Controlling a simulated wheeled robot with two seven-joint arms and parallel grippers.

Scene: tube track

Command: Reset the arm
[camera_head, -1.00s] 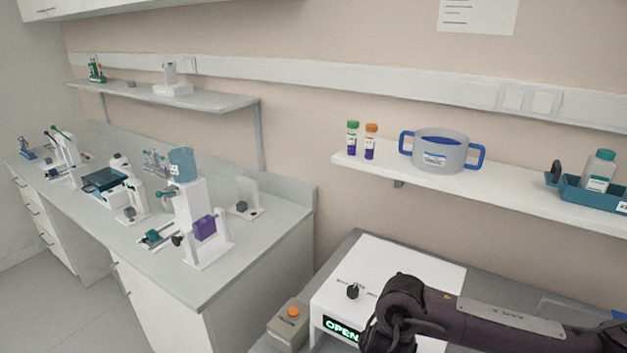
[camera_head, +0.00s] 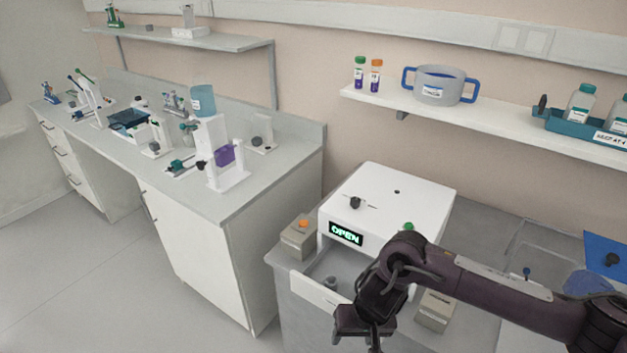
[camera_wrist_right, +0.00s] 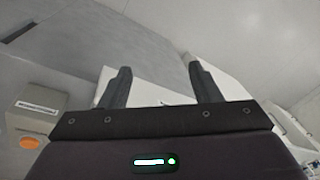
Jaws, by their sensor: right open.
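My right arm comes in from the lower right in the head view, in dark purple and black. Its gripper (camera_head: 366,332) hangs at the bottom edge, in front of the white machine (camera_head: 395,215) with the lit OPEN display. The fingertips are hard to make out there. In the right wrist view the two dark fingers (camera_wrist_right: 161,75) stand wide apart with nothing held between them. My left gripper is not in view.
An open drawer (camera_head: 318,290) and a box with an orange button (camera_head: 303,224) are close to the right gripper. A shelf (camera_head: 480,117) holds two vials, a handled beaker and a teal tray. A crowded bench (camera_head: 255,185) stands at left; floor (camera_head: 130,290) is clear.

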